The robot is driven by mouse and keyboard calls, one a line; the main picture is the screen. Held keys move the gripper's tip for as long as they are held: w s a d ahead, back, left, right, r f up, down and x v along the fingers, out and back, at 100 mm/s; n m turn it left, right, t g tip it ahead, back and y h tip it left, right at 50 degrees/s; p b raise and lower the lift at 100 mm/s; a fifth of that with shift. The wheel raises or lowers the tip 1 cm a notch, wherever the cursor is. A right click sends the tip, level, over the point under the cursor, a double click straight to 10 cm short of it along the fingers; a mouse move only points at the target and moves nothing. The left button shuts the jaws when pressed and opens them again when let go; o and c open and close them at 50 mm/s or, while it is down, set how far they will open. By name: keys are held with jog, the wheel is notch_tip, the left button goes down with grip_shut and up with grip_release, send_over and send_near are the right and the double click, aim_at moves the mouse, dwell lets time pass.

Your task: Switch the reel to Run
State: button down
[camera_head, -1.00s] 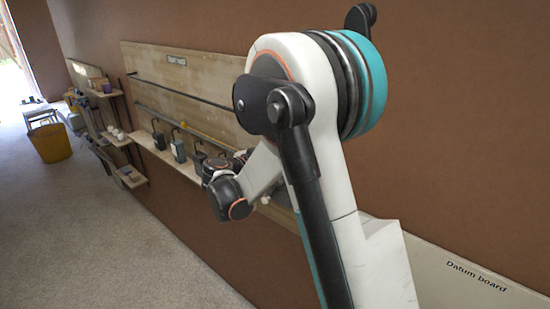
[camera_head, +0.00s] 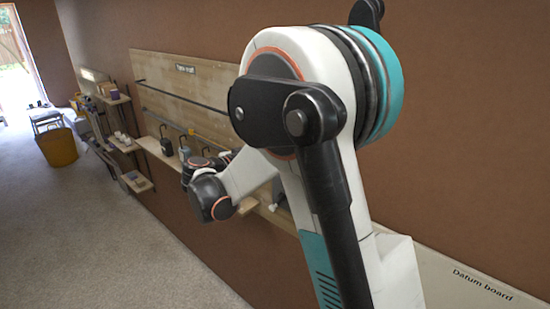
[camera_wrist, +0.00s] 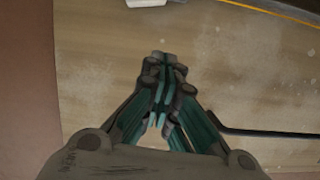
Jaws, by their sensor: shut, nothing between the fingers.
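My gripper (camera_wrist: 162,62) is in the wrist view, its dark and teal fingers closed together with nothing between them. It is in front of a pale wooden board (camera_wrist: 95,70); I cannot tell whether the tips touch it.
A dark rod (camera_wrist: 270,133) and a yellow line (camera_wrist: 265,12) cross the wrist view. Shelves (camera_head: 125,140) and a yellow bin (camera_head: 57,147) are farther left. The floor (camera_head: 100,230) at left is clear.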

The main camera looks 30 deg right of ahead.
jog(key=shift+v, duration=1.7)
jog(key=shift+w+a, duration=0.1)
jog(key=shift+w, duration=0.05)
jog(key=s+a+f+n+y+b, duration=0.4)
jog(key=s+f+n, duration=0.1)
jog(key=s, duration=0.5)
jog(key=s+a+f+n+t+y+b, duration=0.1)
jog(key=s+a+f+n+y+b, duration=0.2)
jog(key=s, duration=0.7)
jog(key=s+a+f+n+y+b, duration=0.4)
jog(key=s+f+n+y+b, duration=0.1)
jog(key=s, duration=0.5)
notch_tip(320, 180, down, 3)
jog(key=shift+a+r+n+t+y+b, duration=0.35)
jog(key=shift+n+y, duration=0.45)
jog(key=shift+y, duration=0.3)
